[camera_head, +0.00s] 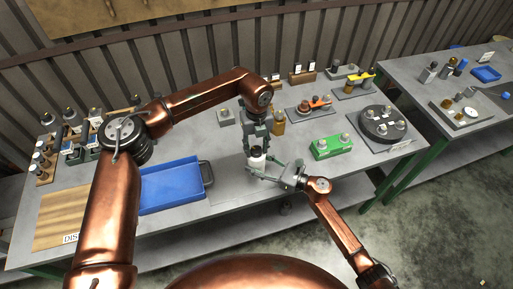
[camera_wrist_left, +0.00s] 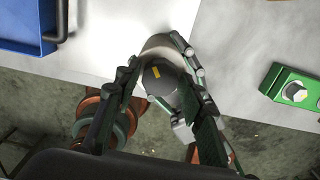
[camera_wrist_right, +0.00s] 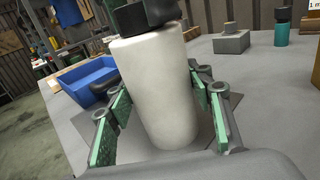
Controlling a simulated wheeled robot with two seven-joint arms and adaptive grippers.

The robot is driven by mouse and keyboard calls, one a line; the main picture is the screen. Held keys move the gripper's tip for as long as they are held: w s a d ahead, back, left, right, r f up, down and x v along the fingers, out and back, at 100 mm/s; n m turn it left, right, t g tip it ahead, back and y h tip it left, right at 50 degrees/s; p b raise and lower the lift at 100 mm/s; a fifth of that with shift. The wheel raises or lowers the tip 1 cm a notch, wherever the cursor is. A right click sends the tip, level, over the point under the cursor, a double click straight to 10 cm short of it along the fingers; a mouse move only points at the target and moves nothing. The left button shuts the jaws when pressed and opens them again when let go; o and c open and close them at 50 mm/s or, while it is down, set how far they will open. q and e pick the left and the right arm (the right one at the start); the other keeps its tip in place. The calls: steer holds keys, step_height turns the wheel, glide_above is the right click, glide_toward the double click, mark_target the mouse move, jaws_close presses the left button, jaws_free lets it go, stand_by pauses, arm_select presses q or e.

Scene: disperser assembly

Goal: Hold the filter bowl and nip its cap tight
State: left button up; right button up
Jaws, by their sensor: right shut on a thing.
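The filter bowl (camera_wrist_right: 160,92) is a white upright cylinder, also small in the head view (camera_head: 257,161). Its dark cap (camera_wrist_left: 160,77) with a yellow mark is on top. My right gripper (camera_wrist_right: 160,103) is shut on the bowl's sides, one green-padded finger on each side. My left gripper (camera_wrist_left: 158,70) points down over the cap from above, its fingers spread on both sides of it. I see no clear grip on the cap. In the head view, the left gripper (camera_head: 257,138) hides most of the cap.
A blue tray (camera_head: 172,186) lies left of the bowl. A green block (camera_head: 332,147) and a round black fixture (camera_head: 383,124) stand to the right. An amber bottle (camera_head: 278,123) is close behind the left gripper. The table's front edge is near.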

arm_select(q)
steer(key=c, duration=0.8)
steer(key=shift+m, duration=0.3)
steer(key=m, duration=1.2)
steer(key=shift+m, duration=0.3)
steer(key=o, duration=1.2)
